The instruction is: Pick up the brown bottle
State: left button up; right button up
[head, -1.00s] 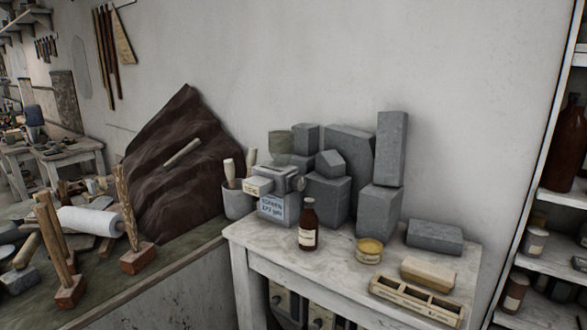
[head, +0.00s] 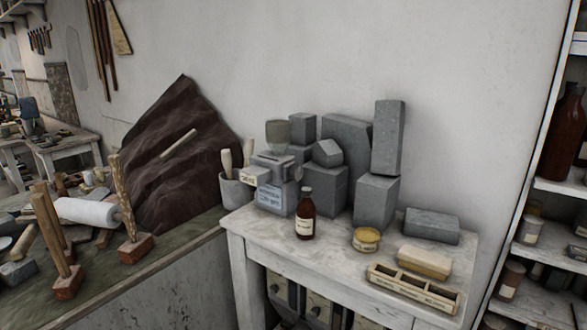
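The brown bottle (head: 305,215) stands upright near the front left of a worn white table (head: 290,252). Neither of my grippers shows in the head view.
Grey stone blocks (head: 376,202) are stacked behind the bottle, some high. A sponge-coloured block (head: 425,262) and a compartmented wooden tray (head: 413,289) lie at the front right. A shelf unit (head: 566,190) stands at the right; a cluttered bench (head: 170,254) at the left.

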aim_at(306, 211)
jog(key=i+j, duration=0.25)
jog(key=i+j+z, duration=0.25)
jog(key=j+z, duration=0.2)
jog(key=j, duration=0.15)
jog(key=i+j+z, duration=0.25)
jog(key=j+z, duration=0.2)
jog(key=j, duration=0.2)
